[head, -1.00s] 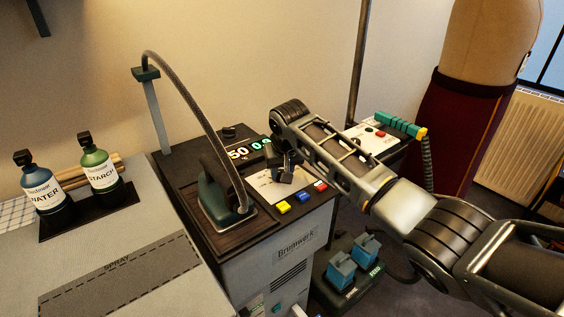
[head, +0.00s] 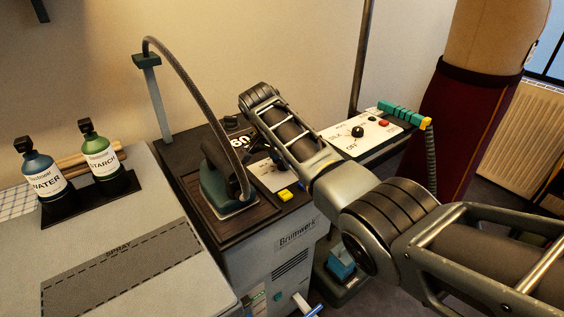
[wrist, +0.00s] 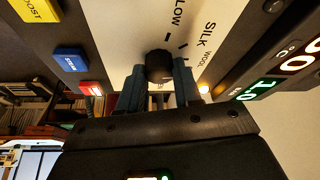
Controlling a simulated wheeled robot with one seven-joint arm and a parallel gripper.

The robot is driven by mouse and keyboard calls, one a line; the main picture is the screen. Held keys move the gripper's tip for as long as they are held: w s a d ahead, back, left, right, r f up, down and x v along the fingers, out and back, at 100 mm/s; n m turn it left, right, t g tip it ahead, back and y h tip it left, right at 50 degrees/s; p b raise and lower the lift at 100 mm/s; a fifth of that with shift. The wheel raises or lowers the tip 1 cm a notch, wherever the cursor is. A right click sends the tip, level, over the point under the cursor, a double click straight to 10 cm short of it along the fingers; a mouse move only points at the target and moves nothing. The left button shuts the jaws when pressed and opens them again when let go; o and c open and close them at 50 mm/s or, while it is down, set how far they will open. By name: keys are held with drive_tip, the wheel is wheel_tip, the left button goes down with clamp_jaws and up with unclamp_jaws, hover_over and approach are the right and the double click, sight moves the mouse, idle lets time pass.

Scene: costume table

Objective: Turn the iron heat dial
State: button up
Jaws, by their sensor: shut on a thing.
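A black round dial (wrist: 158,65) sits on a white panel (wrist: 130,25) marked LOW, SILK and WOOL in the wrist view. My gripper (wrist: 158,78) is shut on this dial, one blue-grey finger on each side. The fingers and wrist cover part of the dial's scale, and which way its pointer faces cannot be told. In the head view my arm hides the dial and most of the gripper. The iron (head: 214,190) stands on its dark rest left of the white panel.
Yellow (wrist: 40,10), blue (wrist: 70,60) and red (wrist: 91,88) buttons lie beside the white panel. A lit display (wrist: 300,55) is on its other side. A second panel with a black knob (head: 358,132) stands at the right. Spray bottles (head: 100,155) stand left.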

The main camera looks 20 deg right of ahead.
sight(274, 174)
drive_tip(key=shift+w+m+b, duration=0.1)
drive_tip(key=shift+m+b, duration=0.2)
drive_tip(key=shift+m, duration=0.2)
drive_tip(key=o, duration=1)
drive_tip(key=shift+o, duration=0.2)
drive_tip(key=shift+r, duration=0.1)
drive_tip(key=v, duration=0.7)
drive_tip(key=shift+a+r, duration=0.25)
drive_tip(key=shift+r, duration=0.05)
